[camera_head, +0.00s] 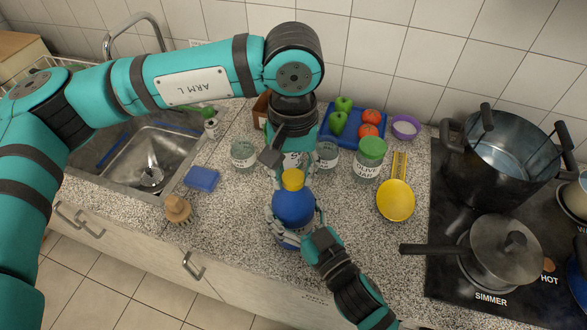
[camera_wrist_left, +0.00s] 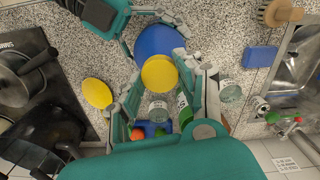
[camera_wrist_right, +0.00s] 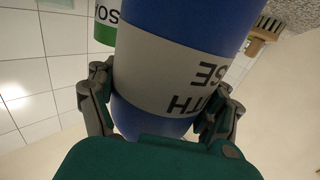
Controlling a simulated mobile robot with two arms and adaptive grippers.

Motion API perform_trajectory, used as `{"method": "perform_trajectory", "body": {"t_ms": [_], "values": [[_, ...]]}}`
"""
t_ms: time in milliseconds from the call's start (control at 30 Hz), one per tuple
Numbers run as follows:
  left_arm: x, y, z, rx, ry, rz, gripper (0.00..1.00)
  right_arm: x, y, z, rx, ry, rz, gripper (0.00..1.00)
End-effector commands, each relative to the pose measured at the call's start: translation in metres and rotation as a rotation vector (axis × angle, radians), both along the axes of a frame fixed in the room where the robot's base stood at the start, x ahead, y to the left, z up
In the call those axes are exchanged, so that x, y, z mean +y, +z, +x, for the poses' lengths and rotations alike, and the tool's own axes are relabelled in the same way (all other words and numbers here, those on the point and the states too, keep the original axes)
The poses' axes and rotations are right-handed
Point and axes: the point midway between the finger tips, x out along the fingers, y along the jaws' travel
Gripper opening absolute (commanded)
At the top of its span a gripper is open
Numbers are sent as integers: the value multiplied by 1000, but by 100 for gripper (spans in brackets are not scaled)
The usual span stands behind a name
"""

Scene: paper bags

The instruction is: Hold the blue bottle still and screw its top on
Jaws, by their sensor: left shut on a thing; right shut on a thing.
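The blue bottle (camera_head: 291,208) stands upright near the front edge of the counter. Its yellow top (camera_head: 292,179) sits over its neck; I cannot tell how tight it is. My left gripper (camera_head: 287,177) comes from above and is shut on the yellow top, which also shows between its fingers in the left wrist view (camera_wrist_left: 160,73). My right gripper (camera_head: 294,224) is shut around the bottle's body from the front. In the right wrist view, the bottle's white label (camera_wrist_right: 165,65) fills the space between the fingers.
Behind the bottle stand glass jars, one with a green lid (camera_head: 371,148). A yellow spoon (camera_head: 395,200) lies to the right, before the stove with a pan (camera_head: 498,250) and a pot (camera_head: 505,150). A wooden brush (camera_head: 178,208) and blue sponge (camera_head: 202,179) lie left, by the sink (camera_head: 140,160).

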Motion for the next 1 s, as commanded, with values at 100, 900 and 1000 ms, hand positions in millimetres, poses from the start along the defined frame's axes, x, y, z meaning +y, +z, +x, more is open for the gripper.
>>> {"method": "perform_trajectory", "body": {"t_ms": [100, 900, 1000], "values": [[0, 0, 0, 0, -134, 0, 39, 0, 0, 0, 0, 0, 0, 28], [0, 46, 1, -2, -125, -1, 54, 0, 0, 0, 0, 0, 0, 28], [0, 55, 0, -2, -124, -1, 54, 0, 0, 0, 0, 0, 0, 28]]}}
